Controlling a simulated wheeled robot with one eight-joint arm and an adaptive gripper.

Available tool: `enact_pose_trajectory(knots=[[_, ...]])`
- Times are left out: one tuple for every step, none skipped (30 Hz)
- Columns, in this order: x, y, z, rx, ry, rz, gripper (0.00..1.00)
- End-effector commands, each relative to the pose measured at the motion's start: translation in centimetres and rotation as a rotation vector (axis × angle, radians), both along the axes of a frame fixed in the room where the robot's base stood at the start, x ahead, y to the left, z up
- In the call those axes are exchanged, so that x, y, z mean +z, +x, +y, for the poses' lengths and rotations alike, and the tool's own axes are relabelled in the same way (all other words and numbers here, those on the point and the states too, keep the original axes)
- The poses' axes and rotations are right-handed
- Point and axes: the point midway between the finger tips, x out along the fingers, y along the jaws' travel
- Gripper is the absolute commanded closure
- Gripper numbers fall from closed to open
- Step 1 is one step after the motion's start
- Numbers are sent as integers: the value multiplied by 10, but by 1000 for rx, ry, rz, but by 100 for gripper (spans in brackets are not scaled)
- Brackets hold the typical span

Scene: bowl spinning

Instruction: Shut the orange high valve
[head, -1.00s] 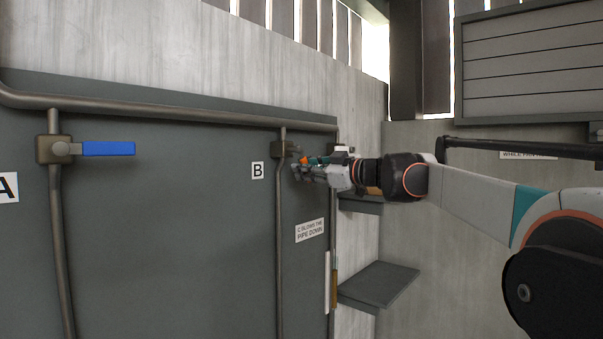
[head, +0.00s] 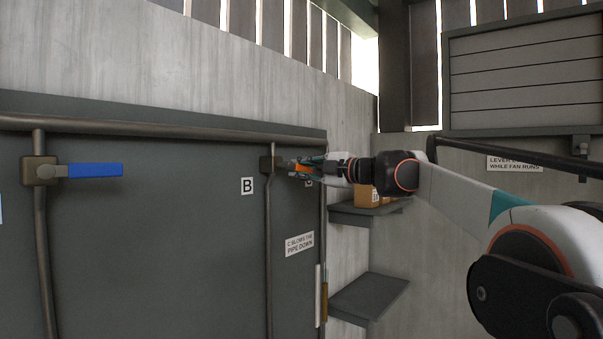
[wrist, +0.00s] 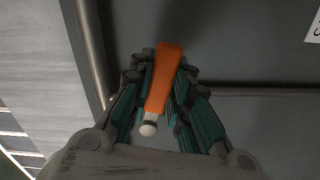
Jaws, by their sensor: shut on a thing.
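The orange valve handle (head: 301,168) sticks out to the right from its dark valve body (head: 272,163) on the pipe beside the B label. In the wrist view the orange handle (wrist: 165,75) runs between the fingers, with a pale round tip at its near end. My gripper (head: 305,168) is shut on the handle, and its fingers also show on both sides of it in the wrist view (wrist: 163,95). The fingers hide part of the handle in the head view. The handle looks about level.
A blue-handled valve (head: 95,170) is on the left pipe, its handle level. Two dark shelves (head: 368,297) are right of the panel, the upper one holding a brown box (head: 368,196). A sign (head: 300,243) reads "C blows the pipe down".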

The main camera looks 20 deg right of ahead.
Motion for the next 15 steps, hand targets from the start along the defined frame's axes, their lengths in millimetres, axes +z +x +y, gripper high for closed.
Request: enact_pose_trajectory(knots=[[2, 0, 0, 0, -17, -11, 100], [3, 0, 0, 0, -25, -16, 100], [3, 0, 0, 1, -37, -23, 100], [4, 0, -1, 0, -44, -28, 100], [4, 0, -1, 0, -50, -31, 100], [5, 0, -1, 0, -57, -37, 100], [5, 0, -1, 0, -62, -40, 100], [5, 0, -1, 0, -67, -42, 100], [6, 0, -1, 0, -71, -45, 100], [6, 0, -1, 0, -73, -47, 100], [6, 0, -1, 0, -75, -48, 100], [6, 1, -1, 0, -77, -49, 100], [6, 0, -1, 0, -77, -50, 100], [6, 1, -1, 0, -78, -51, 100], [6, 1, -1, 0, -79, -50, 100]])
